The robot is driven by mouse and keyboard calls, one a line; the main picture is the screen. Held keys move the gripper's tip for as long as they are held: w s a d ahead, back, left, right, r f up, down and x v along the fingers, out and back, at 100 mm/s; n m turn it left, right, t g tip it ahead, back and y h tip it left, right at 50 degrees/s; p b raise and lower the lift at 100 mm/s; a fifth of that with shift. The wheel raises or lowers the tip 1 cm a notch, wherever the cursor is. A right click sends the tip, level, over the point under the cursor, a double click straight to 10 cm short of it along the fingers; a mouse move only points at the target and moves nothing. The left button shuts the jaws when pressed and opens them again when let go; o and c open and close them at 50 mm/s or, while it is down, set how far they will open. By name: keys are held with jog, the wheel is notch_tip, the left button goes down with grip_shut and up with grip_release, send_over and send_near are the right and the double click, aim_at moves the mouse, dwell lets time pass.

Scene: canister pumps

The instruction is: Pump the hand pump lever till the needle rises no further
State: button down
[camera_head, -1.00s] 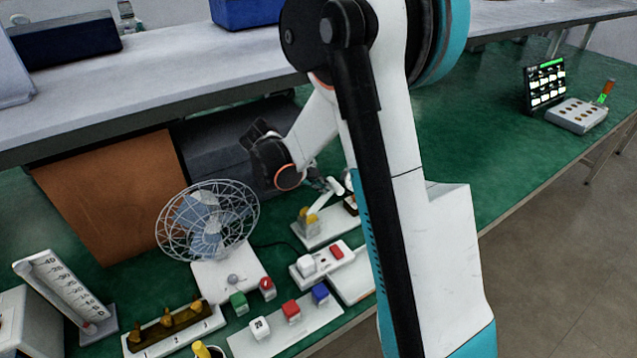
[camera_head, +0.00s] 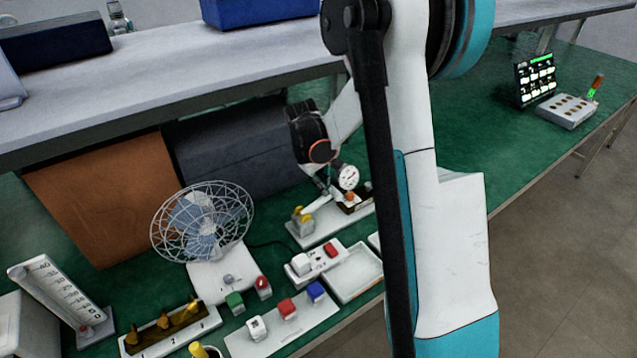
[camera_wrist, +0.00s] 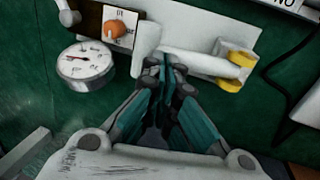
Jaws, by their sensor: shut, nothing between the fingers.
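The hand pump sits on a white base plate (camera_head: 330,229) on the green bench. It has a white lever (camera_head: 318,203), also in the wrist view (camera_wrist: 200,62), with yellow round parts (camera_wrist: 240,60) at one end.
A wire fan (camera_head: 203,222) stands left of the pump. A white two-switch box (camera_head: 315,261), an open tray (camera_head: 355,275) and a strip of coloured buttons (camera_head: 285,320) lie in front. A grey shelf (camera_head: 200,75) hangs behind.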

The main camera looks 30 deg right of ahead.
jog(key=shift+d+f+y, duration=0.4)
jog(key=shift+d+f, duration=0.05)
jog(key=shift+f, duration=0.35)
jog(key=shift+b, duration=0.3)
notch_tip(320, 180, up, 24)
jog(key=a+p, duration=0.2)
jog(key=p, duration=0.6)
jog(key=shift+a+f, duration=0.1)
